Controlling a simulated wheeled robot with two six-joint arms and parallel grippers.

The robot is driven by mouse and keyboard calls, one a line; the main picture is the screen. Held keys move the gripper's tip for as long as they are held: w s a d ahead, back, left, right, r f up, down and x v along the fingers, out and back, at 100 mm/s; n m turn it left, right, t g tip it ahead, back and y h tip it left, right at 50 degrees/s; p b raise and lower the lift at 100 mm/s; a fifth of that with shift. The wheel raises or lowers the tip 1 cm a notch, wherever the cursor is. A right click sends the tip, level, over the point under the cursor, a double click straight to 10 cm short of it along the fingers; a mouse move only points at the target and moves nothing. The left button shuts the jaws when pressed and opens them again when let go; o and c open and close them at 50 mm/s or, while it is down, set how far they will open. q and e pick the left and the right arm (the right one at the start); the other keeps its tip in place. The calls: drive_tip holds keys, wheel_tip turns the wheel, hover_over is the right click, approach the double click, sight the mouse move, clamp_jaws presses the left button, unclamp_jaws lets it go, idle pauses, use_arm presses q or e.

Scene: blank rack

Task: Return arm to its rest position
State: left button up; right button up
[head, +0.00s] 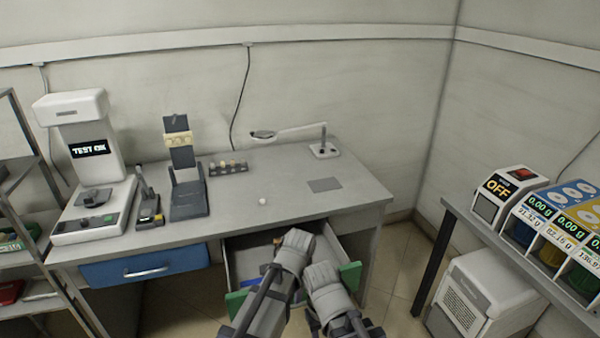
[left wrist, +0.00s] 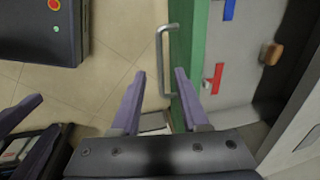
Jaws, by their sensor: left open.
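My left gripper (left wrist: 160,73) is open in the left wrist view, with its two purple-grey fingers apart and nothing visible between their tips but floor and the drawer handle. The green drawer front (left wrist: 188,45) with its metal handle (left wrist: 160,60) is close beside the right finger. In the head view my two arms come up from the bottom centre, in front of the open drawer (head: 350,274). The left forearm (head: 265,305) covers part of that drawer. My right gripper cannot be made out.
The desk (head: 290,190) carries a test device (head: 90,150), a dark stand (head: 186,175), a small rack (head: 228,168) and a lamp (head: 322,150). A blue drawer (head: 145,267) is closed. A side table with bins (head: 540,220) stands right, a shelf (head: 25,190) left.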

use_arm(q)
drive_tip(key=s+a+n+g, duration=0.1)
drive_tip(key=s+a+n, duration=0.3)
drive_tip(key=a+n, duration=0.35)
drive_tip(key=s+a+n, duration=0.4)
drive_tip(key=a+n, duration=0.3)
drive_tip(key=a, duration=0.1)
drive_tip(key=s+d+r+m+g+p, duration=0.1)
drive_tip(key=s+d+r+m+p, duration=0.3)
drive_tip(key=d, duration=0.7)
wheel_tip(320, 180, up, 3)
drive_tip(key=s+p, duration=0.2)
drive_tip(key=p, duration=0.1)
drive_tip(key=shift+d+y, duration=0.2)
drive_tip(key=shift+y, duration=0.1)
use_arm(e)
wheel_tip(320, 180, up, 7)
drive_tip(key=shift+r, duration=0.2)
use_arm(q)
drive_tip(key=shift+r, duration=0.15)
use_arm(e)
drive_tip(key=shift+w, duration=0.1)
